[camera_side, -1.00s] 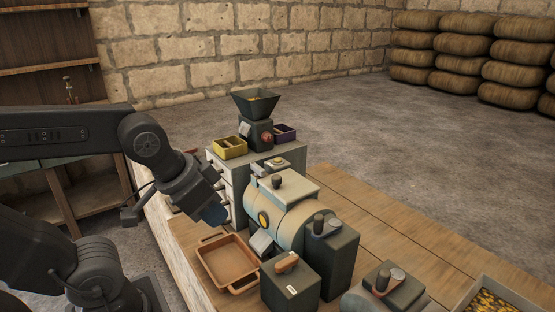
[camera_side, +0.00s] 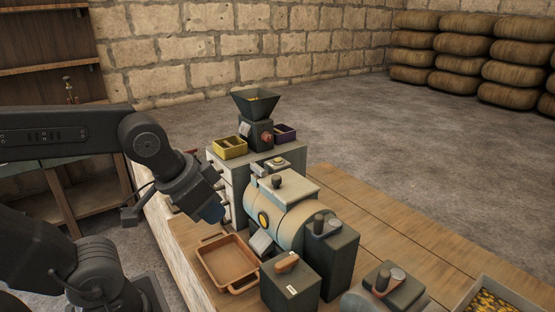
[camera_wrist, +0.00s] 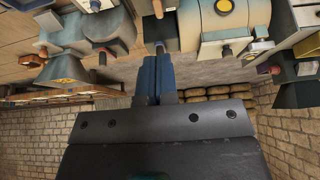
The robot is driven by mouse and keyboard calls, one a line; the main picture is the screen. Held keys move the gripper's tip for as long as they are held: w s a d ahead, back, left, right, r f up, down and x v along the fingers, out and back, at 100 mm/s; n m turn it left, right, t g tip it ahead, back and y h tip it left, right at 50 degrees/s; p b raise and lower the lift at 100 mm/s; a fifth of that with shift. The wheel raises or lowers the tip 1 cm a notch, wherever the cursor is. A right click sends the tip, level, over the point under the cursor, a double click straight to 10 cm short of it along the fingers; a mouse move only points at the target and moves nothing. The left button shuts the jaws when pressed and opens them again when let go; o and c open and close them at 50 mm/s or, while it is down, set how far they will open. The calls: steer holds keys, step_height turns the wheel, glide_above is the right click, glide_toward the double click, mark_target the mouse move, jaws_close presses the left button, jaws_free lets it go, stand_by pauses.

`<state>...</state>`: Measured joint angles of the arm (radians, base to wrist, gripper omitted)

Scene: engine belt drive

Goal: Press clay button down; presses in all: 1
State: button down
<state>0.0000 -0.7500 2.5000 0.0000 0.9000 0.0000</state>
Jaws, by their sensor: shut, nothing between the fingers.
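My gripper (camera_side: 212,212) has blue fingers, held together and empty, in the air left of the pale boiler-shaped machine (camera_side: 292,222) and above a tan tray (camera_side: 228,262). In the wrist view my gripper (camera_wrist: 158,55) points toward the row of machines, with its fingers side by side. I cannot tell for sure which part is the clay button. My gripper touches neither.
A hopper grinder (camera_side: 257,120) with a red knob stands on the pale cabinet, between a yellow box (camera_side: 229,147) and a purple box (camera_side: 285,133). A motor (camera_side: 385,290) and a tray of yellow bits (camera_side: 492,298) are at the front right. Bare bench planks (camera_side: 390,220) lie behind.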

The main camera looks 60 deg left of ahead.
stand_by(0.7)
steer(key=w+a+r+n, duration=0.2)
steer(key=w+r, duration=0.2)
steer(key=w, duration=0.5)
steer(key=n+t+y, duration=0.2)
steer(key=n+t, duration=0.1)
steer(key=n, duration=0.6)
glide_above(276, 159)
step_height(276, 159, down, 2)
steer(key=shift+a, duration=0.15)
steer(key=shift+f, duration=4.4)
steer(key=shift+f, duration=0.1)
